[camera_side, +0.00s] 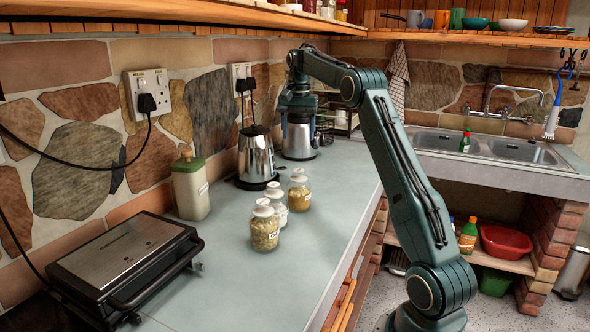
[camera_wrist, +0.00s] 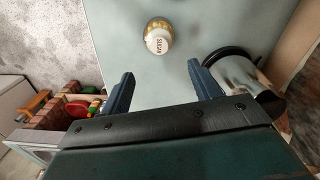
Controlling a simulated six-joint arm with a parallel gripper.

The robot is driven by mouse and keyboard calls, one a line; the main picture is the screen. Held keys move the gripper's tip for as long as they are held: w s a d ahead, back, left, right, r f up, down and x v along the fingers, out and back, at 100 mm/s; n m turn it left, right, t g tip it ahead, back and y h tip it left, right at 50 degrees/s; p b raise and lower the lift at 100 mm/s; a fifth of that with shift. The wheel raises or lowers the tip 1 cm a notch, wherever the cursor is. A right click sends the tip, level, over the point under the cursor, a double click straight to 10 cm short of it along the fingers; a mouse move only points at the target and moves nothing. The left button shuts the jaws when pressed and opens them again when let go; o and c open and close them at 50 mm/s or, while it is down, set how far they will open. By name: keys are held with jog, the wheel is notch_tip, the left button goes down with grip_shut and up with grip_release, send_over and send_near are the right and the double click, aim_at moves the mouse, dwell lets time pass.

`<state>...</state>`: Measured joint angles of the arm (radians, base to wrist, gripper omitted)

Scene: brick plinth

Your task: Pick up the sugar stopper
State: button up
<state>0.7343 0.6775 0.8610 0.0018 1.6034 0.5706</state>
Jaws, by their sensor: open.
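In the wrist view, the white round stopper (camera_wrist: 159,40) marked SUGAR sits in the mouth of a glass jar (camera_wrist: 158,23) with yellowish contents. My gripper (camera_wrist: 160,70) is open and empty, its fingers apart, with the stopper ahead of the gap between them. In the side view, my gripper (camera_side: 298,118) is above the far part of the counter, higher than the jars. Three stoppered jars stand there: a front jar (camera_side: 265,232), a middle jar (camera_side: 279,212) and a back jar (camera_side: 299,196) with yellowish contents. Their labels are too small to read there.
A steel kettle (camera_side: 256,155) stands left of the jars and also shows beside my right finger in the wrist view (camera_wrist: 240,80). A green-lidded container (camera_side: 190,188) and a grill (camera_side: 120,252) stand along the wall. The counter (camera_side: 335,205) right of the jars is clear.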

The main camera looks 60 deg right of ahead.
send_over(299, 170)
jog(key=shift+w+a+f, duration=0.1)
jog(key=shift+a+f, duration=0.05)
jog(key=shift+f, duration=3.3)
jog(key=shift+f, duration=0.1)
jog(key=shift+f, duration=2.5)
jog(key=shift+c, duration=0.4)
jog(key=c, duration=1)
